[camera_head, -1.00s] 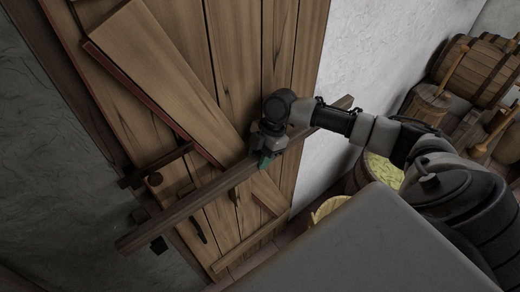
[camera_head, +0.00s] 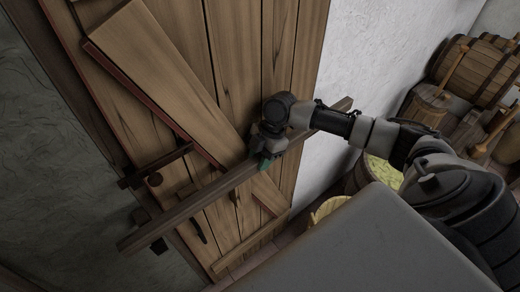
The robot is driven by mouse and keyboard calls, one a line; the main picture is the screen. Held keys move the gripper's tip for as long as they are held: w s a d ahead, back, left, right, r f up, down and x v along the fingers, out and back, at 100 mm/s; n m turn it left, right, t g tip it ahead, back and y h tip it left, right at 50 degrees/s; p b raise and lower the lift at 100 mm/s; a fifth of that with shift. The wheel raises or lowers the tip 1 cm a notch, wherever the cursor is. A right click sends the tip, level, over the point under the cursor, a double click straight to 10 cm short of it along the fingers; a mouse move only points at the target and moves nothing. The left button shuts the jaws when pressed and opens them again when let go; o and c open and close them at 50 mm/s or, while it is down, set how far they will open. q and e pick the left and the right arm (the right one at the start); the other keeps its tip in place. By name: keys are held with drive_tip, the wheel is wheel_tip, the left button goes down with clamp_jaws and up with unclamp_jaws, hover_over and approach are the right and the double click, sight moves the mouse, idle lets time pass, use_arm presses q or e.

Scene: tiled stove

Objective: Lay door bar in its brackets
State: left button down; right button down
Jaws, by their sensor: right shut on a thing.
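The door bar (camera_head: 190,209) is a long dark wooden beam that lies slantwise across the plank door (camera_head: 237,75). Its left end overlaps the grey wall and its right end reaches past the door's right edge. My right gripper (camera_head: 264,162) is shut on the bar near its middle, with a small green part at its tip. Any bracket at the right is hidden by my arm. My left gripper is not in view.
A dark latch (camera_head: 155,168) sits on the door above the bar, and a handle (camera_head: 198,229) below it. A diagonal plank (camera_head: 165,75) crosses the door. Barrels (camera_head: 473,68) and a tub of yellowish contents (camera_head: 381,172) stand at the right.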

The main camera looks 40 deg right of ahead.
drive_tip(key=shift+f+b, duration=0.95)
drive_tip(key=shift+f, duration=0.6)
drive_tip(key=c, duration=0.7)
unclamp_jaws()
drive_tip(key=shift+c, duration=0.2)
drive_tip(key=shift+s, duration=0.1)
drive_tip(key=shift+f, duration=0.15)
drive_tip(key=b+v, duration=0.3)
drive_tip(key=v, duration=0.7)
drive_tip(key=shift+d, duration=0.1)
drive_tip(key=shift+d+r, duration=0.1)
drive_tip(key=shift+r, duration=0.4)
